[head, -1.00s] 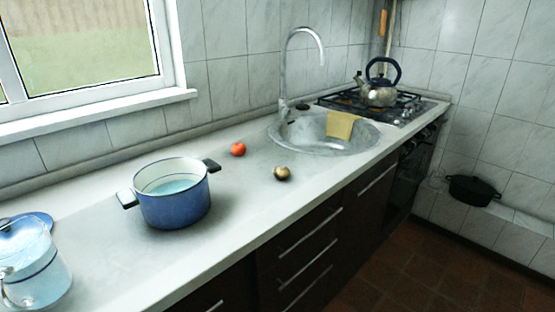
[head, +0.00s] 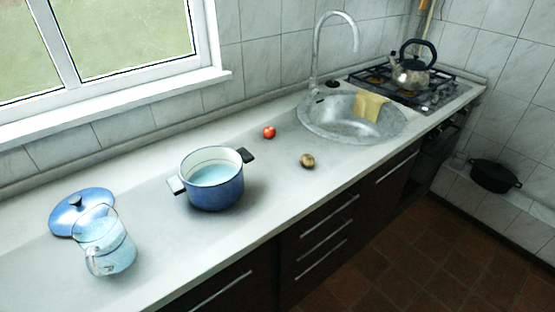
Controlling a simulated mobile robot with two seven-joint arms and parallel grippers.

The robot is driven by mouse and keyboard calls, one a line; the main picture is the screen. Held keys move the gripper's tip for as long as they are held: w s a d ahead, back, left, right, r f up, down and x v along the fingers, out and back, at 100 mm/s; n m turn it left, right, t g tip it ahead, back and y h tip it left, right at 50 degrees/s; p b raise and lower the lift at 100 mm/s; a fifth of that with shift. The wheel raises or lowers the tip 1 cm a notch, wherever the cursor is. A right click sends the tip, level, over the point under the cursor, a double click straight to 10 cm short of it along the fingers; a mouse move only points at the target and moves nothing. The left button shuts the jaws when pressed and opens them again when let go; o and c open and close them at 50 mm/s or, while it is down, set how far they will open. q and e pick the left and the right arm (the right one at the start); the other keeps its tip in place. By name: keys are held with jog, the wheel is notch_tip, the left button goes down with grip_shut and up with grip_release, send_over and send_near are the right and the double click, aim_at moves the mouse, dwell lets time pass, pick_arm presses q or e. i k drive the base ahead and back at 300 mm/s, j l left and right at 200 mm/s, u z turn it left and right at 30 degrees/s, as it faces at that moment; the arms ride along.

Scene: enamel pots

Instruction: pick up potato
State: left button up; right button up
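The potato (head: 307,161) is a small brown, roundish thing lying on the pale countertop (head: 150,273). It is between the blue pot and the sink, towards the counter's front edge. Nothing touches it. A red tomato-like item (head: 269,132) lies behind it and to the left. Neither of my grippers shows in the head view.
A blue pot (head: 218,194) with light blue contents stands left of the potato. A glass jug (head: 108,245) and a blue lid (head: 70,212) are further left. The sink (head: 318,125), with a yellow cloth (head: 370,105), and a kettle (head: 410,75) on the stove are right.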

aim_at(306, 161)
jog(key=i+l+u, duration=0.1)
jog(key=u, duration=0.3)
jog(key=l+u, duration=0.25)
jog(key=u, duration=0.2)
jog(key=l+u, duration=0.25)
jog(key=u, duration=0.15)
jog(key=l+u, duration=0.2)
jog(key=u, duration=0.2)
jog(key=i+l, duration=0.05)
